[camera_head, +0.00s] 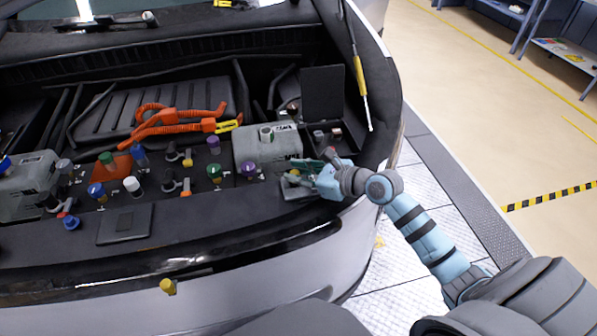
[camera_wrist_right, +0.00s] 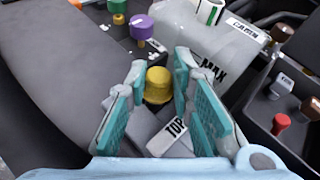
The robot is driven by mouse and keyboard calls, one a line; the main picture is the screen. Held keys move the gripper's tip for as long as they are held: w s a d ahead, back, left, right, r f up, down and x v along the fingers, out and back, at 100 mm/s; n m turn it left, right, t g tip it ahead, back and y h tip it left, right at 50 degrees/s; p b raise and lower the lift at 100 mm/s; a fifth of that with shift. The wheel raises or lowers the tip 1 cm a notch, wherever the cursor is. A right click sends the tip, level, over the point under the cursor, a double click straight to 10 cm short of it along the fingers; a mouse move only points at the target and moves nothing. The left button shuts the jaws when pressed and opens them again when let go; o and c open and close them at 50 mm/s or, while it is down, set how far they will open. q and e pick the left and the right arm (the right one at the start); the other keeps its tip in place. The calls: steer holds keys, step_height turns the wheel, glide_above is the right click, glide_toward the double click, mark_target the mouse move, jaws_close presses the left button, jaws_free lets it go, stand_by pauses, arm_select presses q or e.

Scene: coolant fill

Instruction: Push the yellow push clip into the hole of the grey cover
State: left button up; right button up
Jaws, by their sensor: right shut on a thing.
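My right gripper (camera_head: 296,172) is over the right front corner of the engine bay, low above a grey cover (camera_head: 294,193). In the right wrist view its two teal fingers (camera_wrist_right: 160,75) are shut on the yellow push clip (camera_wrist_right: 158,85), whose round yellow head shows between them. The grey cover (camera_wrist_right: 140,128) with a white "TOP" label lies below the clip. The hole is hidden, and I cannot tell whether the clip's stem is in it. My left gripper is not in view.
A grey coolant tank (camera_head: 262,150) marked MAX stands just behind the gripper. Caps in several colours, such as a purple cap (camera_head: 248,169), stand to the left. Another yellow piece (camera_head: 168,287) sits at the front bumper. A yellow-handled rod (camera_head: 361,80) rises behind.

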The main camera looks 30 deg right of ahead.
steer(key=shift+f, duration=0.2)
steer(key=shift+f+b, duration=0.35)
steer(key=shift+b, duration=0.05)
steer(key=o, duration=0.8)
steer(key=shift+a, duration=0.15)
steer(key=v, duration=0.7)
steer(key=shift+s+d+r, duration=0.1)
steer(key=shift+s+d, duration=0.15)
steer(key=shift+d, duration=0.05)
steer(key=shift+r, duration=0.1)
steer(key=shift+w+a, duration=0.1)
steer(key=shift+a, duration=0.15)
steer(key=shift+c, duration=0.6)
